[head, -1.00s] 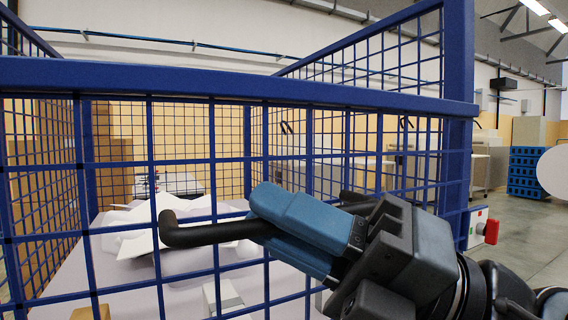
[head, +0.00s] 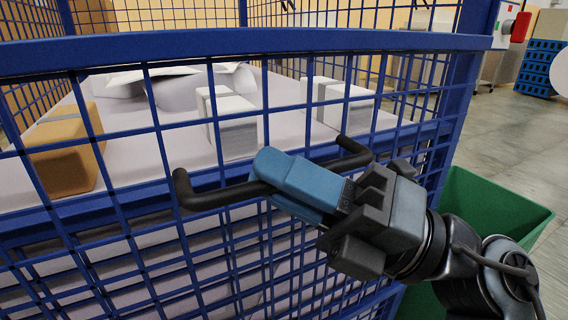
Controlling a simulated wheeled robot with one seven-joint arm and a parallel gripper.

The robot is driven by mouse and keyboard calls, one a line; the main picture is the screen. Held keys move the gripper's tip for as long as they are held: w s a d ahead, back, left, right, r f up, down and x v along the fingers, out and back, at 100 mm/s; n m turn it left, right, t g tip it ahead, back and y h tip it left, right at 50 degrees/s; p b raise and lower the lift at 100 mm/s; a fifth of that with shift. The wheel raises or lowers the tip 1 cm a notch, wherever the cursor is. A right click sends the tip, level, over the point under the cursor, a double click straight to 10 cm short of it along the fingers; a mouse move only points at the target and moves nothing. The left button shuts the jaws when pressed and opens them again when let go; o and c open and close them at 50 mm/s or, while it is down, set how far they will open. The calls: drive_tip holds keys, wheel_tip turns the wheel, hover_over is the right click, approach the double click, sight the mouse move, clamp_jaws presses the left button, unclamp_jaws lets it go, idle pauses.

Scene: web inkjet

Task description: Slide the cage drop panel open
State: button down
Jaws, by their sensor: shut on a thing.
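The cage drop panel (head: 250,41) is a blue frame with wire mesh across the front of the view. A black bar handle (head: 212,197) with bent ends is mounted on its mesh. My gripper (head: 266,174), with blue fingers, is shut on the handle near its middle. The fingers hide the part of the bar between them. The handle's right end (head: 352,150) shows beyond the fingers.
A green bin (head: 492,205) stands at the right, close to my arm. Grey floor is open at far right.

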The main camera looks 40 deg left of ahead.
drive_tip(key=shift+f, duration=0.15)
drive_tip(key=c, duration=1.2)
unclamp_jaws()
drive_tip(key=shift+o, duration=0.2)
drive_tip(key=v, duration=0.8)
